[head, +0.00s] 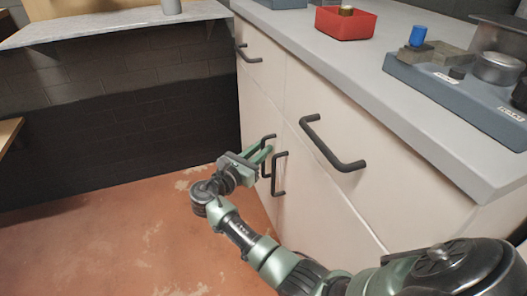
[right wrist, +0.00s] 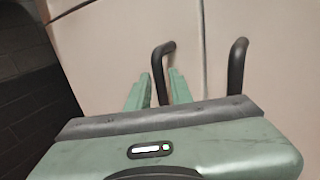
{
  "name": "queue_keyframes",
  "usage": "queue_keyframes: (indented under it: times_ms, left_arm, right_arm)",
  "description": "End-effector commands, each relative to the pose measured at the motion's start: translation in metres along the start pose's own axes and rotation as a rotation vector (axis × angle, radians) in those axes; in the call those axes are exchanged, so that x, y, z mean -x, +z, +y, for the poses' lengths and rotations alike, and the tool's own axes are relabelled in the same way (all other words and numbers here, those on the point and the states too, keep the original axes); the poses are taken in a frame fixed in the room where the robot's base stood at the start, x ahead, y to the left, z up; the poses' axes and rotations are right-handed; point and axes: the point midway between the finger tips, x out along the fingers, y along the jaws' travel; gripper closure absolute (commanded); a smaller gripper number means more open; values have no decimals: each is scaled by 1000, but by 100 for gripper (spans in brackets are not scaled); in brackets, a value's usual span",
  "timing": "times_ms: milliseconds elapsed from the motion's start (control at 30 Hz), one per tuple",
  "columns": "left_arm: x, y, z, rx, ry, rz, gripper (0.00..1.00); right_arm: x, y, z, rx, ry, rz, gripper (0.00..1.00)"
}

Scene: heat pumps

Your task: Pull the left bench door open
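The left bench door (head: 254,115) is a pale panel, flush with the bench front. Its dark upright bar handle (head: 264,142) also shows in the right wrist view (right wrist: 158,72). My right gripper (head: 264,154) is at this handle. In the right wrist view its two green fingers (right wrist: 160,88) stand on either side of the bar, close against it, and look shut on it. The neighbouring door's dark handle (head: 276,174) is just to the right and free of the fingers; it also shows in the right wrist view (right wrist: 236,68). My left gripper is not in view.
Drawer handles (head: 333,148) stick out above the doors. The grey worktop (head: 400,110) holds a red bin (head: 345,24) and a blue tray of parts (head: 455,100). A grey shelf (head: 110,22) runs along the dark wall. The floor (head: 110,235) left of the bench is clear.

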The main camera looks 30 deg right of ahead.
Motion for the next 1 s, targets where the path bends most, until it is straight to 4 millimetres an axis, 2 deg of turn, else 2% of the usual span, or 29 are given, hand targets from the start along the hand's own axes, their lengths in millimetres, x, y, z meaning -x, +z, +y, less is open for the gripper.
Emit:
queue_keyframes:
  times_ms: [133,367,400,467,500,1000]
  left_arm:
    - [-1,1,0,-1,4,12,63]
    - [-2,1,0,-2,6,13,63]
    - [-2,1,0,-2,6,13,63]
    - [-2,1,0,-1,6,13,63]
    - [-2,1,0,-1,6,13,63]
    - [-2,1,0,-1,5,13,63]
  right_arm:
    - [-10,0,0,0,-1,-1,79]
    - [-11,0,0,0,0,0,79]
    - [-11,0,0,0,0,0,82]
    - [-11,0,0,0,0,0,98]
    - [-11,0,0,0,0,0,100]
    - [-10,0,0,0,0,1,100]
